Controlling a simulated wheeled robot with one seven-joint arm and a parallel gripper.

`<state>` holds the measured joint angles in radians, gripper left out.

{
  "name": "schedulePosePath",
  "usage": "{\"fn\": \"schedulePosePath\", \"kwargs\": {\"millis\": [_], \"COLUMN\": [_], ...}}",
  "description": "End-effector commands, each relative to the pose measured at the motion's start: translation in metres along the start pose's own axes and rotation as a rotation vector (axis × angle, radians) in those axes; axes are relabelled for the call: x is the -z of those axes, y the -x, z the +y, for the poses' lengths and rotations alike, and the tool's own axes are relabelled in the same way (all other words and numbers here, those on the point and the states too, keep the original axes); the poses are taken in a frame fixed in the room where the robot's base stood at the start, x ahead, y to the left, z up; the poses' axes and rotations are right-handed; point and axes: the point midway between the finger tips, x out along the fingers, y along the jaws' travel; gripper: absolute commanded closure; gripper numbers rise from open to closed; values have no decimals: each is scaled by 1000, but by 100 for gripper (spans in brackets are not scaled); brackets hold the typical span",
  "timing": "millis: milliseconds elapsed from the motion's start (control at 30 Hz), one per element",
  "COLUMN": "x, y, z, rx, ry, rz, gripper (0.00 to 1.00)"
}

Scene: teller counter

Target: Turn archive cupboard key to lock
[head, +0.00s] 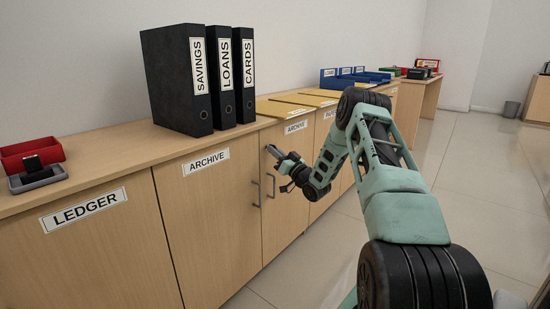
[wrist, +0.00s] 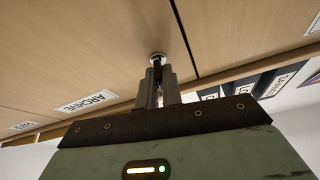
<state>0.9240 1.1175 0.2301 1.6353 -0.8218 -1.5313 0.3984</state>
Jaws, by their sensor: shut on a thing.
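The archive cupboard has two pale wood doors, the left door (head: 215,225) and the right door (head: 285,210), both labelled ARCHIVE. The doors look closed, with a thin dark gap between them in the wrist view. My gripper (head: 271,151) is at the upper part of the right door, near the gap. In the wrist view my gripper (wrist: 157,82) is shut on the dark key (wrist: 157,71), which stands at the round silver lock (wrist: 156,56). The fingers hide most of the key. I cannot tell the key's exact angle or whether the bolt is thrown.
Two vertical bar handles, left (head: 257,193) and right (head: 271,186), stick out below my gripper. The floor (head: 480,190) at right is clear.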

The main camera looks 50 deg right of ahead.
Motion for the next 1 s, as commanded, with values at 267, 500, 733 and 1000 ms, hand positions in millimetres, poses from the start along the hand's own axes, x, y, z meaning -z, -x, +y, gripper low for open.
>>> {"fn": "schedulePosePath", "kwargs": {"millis": [267,500,733,1000], "x": [-2,-1,-1,-1], "y": [1,1,1,0], "z": [1,2,2,2], "rx": [63,87,94,93], "ry": [151,213,228,228], "rz": [-3,-3,-3,-3], "gripper": [100,100,100,100]}}
